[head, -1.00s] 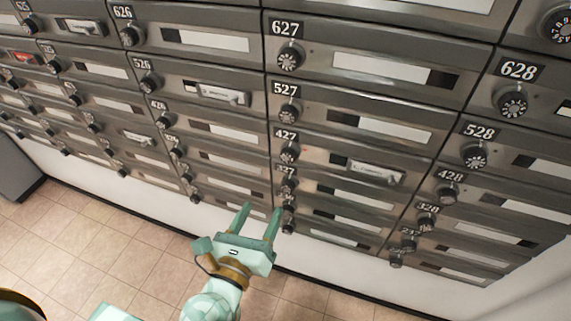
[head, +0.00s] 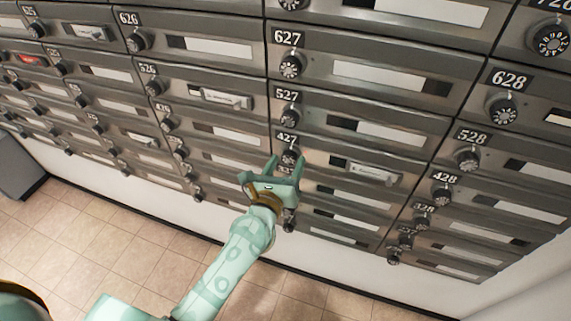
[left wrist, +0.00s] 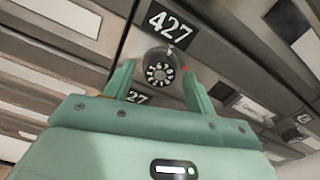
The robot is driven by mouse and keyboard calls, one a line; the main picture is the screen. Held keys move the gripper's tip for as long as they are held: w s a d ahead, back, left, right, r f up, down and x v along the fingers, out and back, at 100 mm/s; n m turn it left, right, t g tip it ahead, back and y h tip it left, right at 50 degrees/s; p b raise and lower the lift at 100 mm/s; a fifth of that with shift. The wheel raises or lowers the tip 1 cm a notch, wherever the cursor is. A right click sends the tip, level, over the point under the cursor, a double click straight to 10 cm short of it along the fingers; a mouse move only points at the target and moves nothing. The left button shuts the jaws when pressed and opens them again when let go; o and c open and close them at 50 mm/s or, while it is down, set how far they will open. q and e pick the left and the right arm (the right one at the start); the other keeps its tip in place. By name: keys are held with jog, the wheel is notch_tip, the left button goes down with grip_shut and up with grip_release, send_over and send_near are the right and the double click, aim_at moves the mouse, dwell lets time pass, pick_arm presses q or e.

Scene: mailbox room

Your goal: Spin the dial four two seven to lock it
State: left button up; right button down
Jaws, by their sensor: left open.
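The mailbox labelled 427 (head: 330,163) is in the middle of the head view, with a black dial (head: 290,157) under its number plate. In the left wrist view the 427 dial (left wrist: 160,70) is round and black with light markings, just below the plate 427 (left wrist: 170,27). My left gripper (head: 286,160) is open in front of this mailbox. In the left wrist view its two fingers (left wrist: 157,78) stand on either side of the dial, with a gap to each side. I cannot tell whether the fingertips reach around it. My right gripper is not in view.
Mailbox 527 (head: 350,125) with its own dial (head: 287,111) is directly above. Mailbox 428 (head: 490,205) is to the right. Other dials sit close below 427, partly hidden by my gripper. The tiled floor (head: 90,235) below the wall is clear.

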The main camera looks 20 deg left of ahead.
pick_arm(q)
jog(key=c, duration=1)
jog(key=shift+m, duration=0.3)
